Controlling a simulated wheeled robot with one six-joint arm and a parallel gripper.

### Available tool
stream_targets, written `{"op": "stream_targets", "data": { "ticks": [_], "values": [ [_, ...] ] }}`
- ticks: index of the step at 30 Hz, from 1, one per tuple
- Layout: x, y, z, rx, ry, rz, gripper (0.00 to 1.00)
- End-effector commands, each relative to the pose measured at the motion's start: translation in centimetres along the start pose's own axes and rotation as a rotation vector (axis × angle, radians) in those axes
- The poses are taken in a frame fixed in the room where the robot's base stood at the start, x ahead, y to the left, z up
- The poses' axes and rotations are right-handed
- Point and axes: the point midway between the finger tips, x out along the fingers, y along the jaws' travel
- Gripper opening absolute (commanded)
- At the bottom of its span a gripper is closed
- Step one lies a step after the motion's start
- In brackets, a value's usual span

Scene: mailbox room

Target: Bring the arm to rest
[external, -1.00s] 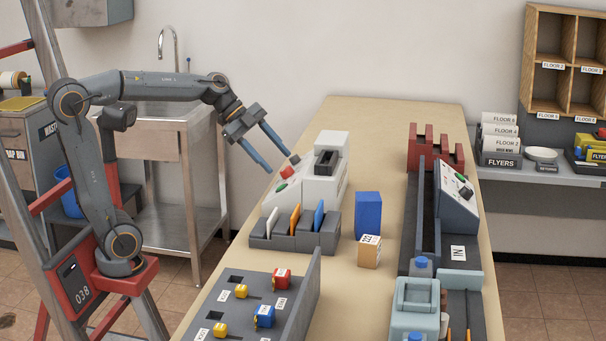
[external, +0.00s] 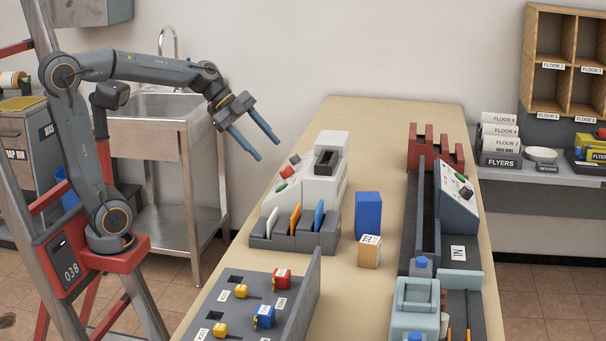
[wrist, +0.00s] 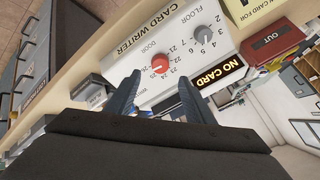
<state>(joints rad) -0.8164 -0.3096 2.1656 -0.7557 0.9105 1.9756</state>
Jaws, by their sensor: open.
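My gripper (external: 257,147) is open and empty. It hangs in the air left of the long table (external: 352,118), with its two blue fingers slanting down to the right. My arm is raised and bent, its upper link roughly level above the sink. In the wrist view my two fingers (wrist: 158,98) stand apart with nothing between them. Beyond them is the card writer (wrist: 175,55), with a red knob, a grey knob and a NO CARD display. The fingers overlap its panel in the picture, but they appear apart from it.
On the table are the white machine (external: 327,178), a grey card holder (external: 291,239), a blue block (external: 368,214) and a key panel (external: 301,300). A grey conveyor-like unit (external: 420,200) stands at right. The sink (external: 160,108) is behind my arm.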

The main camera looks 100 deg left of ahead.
Motion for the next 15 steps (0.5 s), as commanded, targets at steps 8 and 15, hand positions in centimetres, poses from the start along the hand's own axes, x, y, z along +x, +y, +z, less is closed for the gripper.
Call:
{"op": "stream_targets", "data": {
  "ticks": [8, 15],
  "values": [
    [0.4, 0.6, 0.1, -0.020, -0.008, 0.016, 0.48],
    [4.0, 7.2, 1.3, -0.263, -0.126, 0.159, 0.48]
  ]
}}
